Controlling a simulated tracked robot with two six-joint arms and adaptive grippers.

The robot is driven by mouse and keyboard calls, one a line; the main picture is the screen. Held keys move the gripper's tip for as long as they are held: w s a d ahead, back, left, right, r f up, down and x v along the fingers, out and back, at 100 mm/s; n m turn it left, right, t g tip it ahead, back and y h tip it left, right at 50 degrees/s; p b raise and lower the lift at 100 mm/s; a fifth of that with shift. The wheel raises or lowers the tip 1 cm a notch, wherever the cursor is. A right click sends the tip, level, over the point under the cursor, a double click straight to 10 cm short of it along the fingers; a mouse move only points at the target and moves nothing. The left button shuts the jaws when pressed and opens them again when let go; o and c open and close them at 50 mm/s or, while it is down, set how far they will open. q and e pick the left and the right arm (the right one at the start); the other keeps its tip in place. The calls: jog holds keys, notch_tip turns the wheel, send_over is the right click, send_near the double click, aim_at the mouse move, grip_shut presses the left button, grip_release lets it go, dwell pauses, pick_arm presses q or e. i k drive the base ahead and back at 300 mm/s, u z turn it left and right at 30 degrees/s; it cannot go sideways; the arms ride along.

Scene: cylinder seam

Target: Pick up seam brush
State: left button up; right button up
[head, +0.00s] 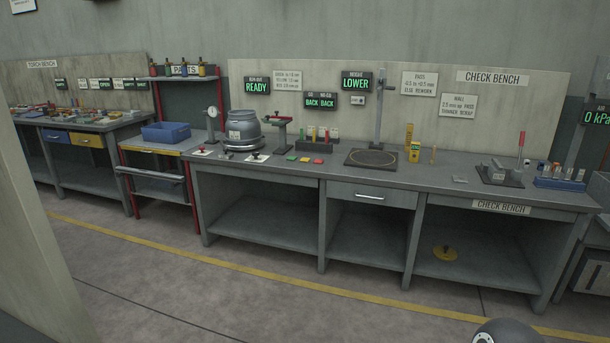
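I cannot pick out a seam brush for certain at this distance. Small tools and parts crowd the torch bench (100,126) at the far left, also too small to tell apart. Neither gripper shows; only a grey rounded part, probably of my arm, is at the bottom right edge.
A grey cylinder (243,130) sits on the check bench, left of a black plate (371,157) with a post. A blue bin (166,132) is on a red-framed stand. A pale wall edge (35,230) blocks the near left. The floor before the bench is clear.

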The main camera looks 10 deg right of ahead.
aim_at(432, 161)
jog(key=u, duration=0.05)
jog(key=i, duration=2)
jog(key=z, duration=1.5)
jog(key=i, duration=1)
jog(key=u, duration=0.15)
jog(key=k, duration=0.5)
jog(key=z, duration=0.05)
